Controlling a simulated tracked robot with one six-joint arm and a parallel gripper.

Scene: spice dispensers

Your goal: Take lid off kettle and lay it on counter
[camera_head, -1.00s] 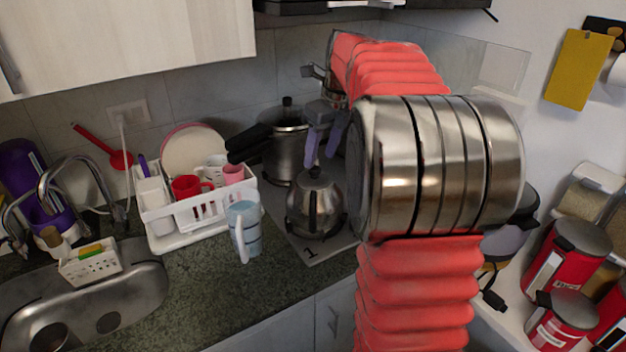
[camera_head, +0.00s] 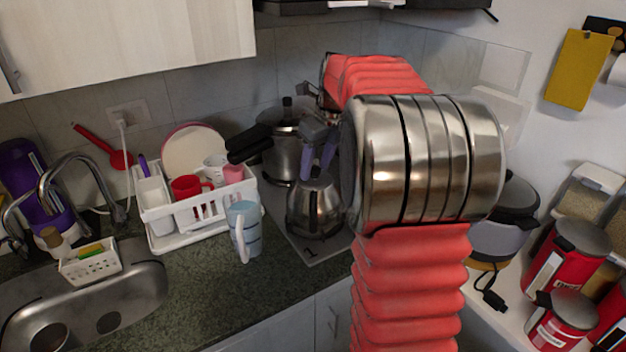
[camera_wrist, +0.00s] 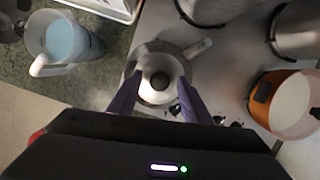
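The steel kettle (camera_head: 314,209) stands upright on the cooktop. In the wrist view, the kettle (camera_wrist: 193,50) is seen from above, and its round lid (camera_wrist: 160,92) with a dark knob (camera_wrist: 159,81) is on it. My gripper (camera_head: 316,170) points down at the top of the kettle. In the wrist view, the two purple fingers of my gripper (camera_wrist: 160,92) are apart, one on each side of the lid and knob. Whether the fingertips touch the lid is hard to tell. The counter (camera_head: 205,293) is dark speckled stone.
A large pot (camera_head: 283,150) stands behind the kettle. The sink (camera_head: 135,290) is at left. Counter in front of the mug is clear.

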